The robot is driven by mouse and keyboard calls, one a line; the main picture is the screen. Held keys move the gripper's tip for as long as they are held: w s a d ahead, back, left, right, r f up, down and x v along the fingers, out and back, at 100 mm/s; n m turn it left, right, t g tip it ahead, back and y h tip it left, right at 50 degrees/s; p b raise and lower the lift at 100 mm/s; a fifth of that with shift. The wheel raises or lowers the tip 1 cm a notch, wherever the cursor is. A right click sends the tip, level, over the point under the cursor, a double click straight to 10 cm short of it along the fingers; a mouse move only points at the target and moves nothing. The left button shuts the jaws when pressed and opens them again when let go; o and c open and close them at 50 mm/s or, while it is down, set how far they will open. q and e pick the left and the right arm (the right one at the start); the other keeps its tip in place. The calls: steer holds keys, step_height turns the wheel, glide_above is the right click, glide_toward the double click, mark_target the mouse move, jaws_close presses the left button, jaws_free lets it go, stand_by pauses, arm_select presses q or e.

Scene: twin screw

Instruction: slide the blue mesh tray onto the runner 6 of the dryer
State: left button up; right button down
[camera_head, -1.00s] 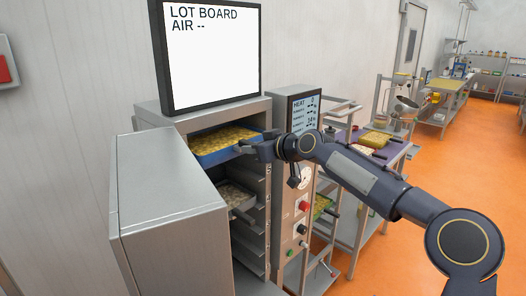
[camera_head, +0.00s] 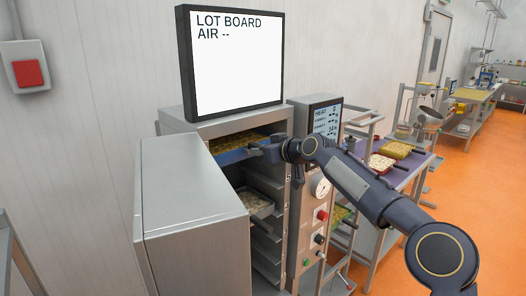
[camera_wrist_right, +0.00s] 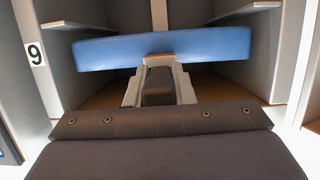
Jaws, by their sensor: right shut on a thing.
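The blue mesh tray (camera_head: 233,156), filled with yellowish pieces, is inside the upper part of the open dryer (camera_head: 215,124). Its long blue front edge spans the right wrist view (camera_wrist_right: 110,52). My right gripper (camera_head: 270,151) is shut on the middle of that edge, also seen in the right wrist view (camera_wrist_right: 158,72). The tray's far end and its contact with the runners are hidden. My left gripper is not in view.
The open dryer door (camera_head: 195,215) stands left of the opening. A grey tray (camera_head: 254,203) sits lower inside. The control panel (camera_head: 321,215) is right of the opening. A cart (camera_head: 375,185) with more trays stands farther right.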

steer(key=shift+f+b, duration=0.75)
steer(key=shift+b, duration=0.05)
stand_by(0.9)
steer(key=c, duration=1.2)
jaws_free()
steer(key=shift+o, duration=0.2)
steer(key=shift+f, duration=0.25)
steer(key=b+v, duration=0.3)
steer(key=v, duration=0.5)
steer(key=shift+r+b, duration=0.15)
steer(key=shift+b, duration=0.2)
steer(key=shift+w, duration=0.1)
